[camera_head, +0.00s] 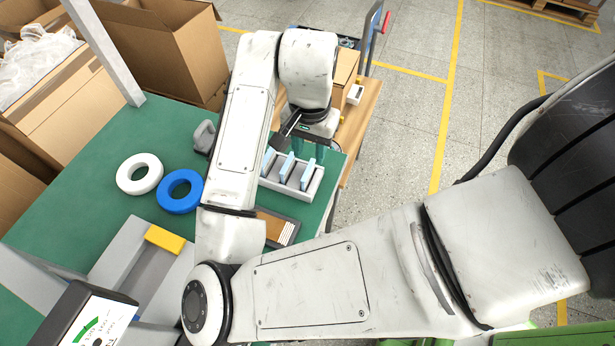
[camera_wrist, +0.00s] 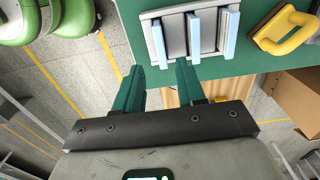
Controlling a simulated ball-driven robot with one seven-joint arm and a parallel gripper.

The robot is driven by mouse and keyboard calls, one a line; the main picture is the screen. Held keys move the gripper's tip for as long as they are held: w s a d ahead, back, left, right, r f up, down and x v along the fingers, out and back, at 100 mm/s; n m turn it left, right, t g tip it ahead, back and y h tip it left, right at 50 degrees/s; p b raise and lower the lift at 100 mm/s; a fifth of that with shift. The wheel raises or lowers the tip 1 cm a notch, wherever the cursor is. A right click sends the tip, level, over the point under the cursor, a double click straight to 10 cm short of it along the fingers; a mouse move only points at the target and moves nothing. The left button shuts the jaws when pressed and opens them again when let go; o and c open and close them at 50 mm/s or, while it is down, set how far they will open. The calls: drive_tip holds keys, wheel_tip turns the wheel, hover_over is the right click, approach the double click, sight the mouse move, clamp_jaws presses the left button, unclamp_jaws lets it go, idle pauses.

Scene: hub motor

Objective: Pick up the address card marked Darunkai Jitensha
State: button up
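No card with readable writing shows in either view, so I cannot tell which thing is the card marked Darunkai Jitensha. A brown holder (camera_head: 268,222) with pale upright edges lies on the green table, partly hidden behind my arm. My gripper (camera_wrist: 160,67) is open in the wrist view, its two green fingers apart with nothing between them. The fingertips appear near the table edge, beside a grey rack (camera_wrist: 207,48) with several pale blue upright pieces. The rack also shows in the head view (camera_head: 287,184).
A white ring (camera_head: 139,174) and a blue ring (camera_head: 180,191) lie on the green table (camera_head: 95,190). A yellow-handled tool (camera_wrist: 285,30) lies beside the rack. A scale-like display (camera_head: 95,322) stands in front. Cardboard boxes (camera_head: 165,45) stand behind.

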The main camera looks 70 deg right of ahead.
sight(308, 170)
drive_tip(key=shift+a+f, duration=0.2)
drive_tip(key=shift+f, duration=2.4)
clamp_jaws()
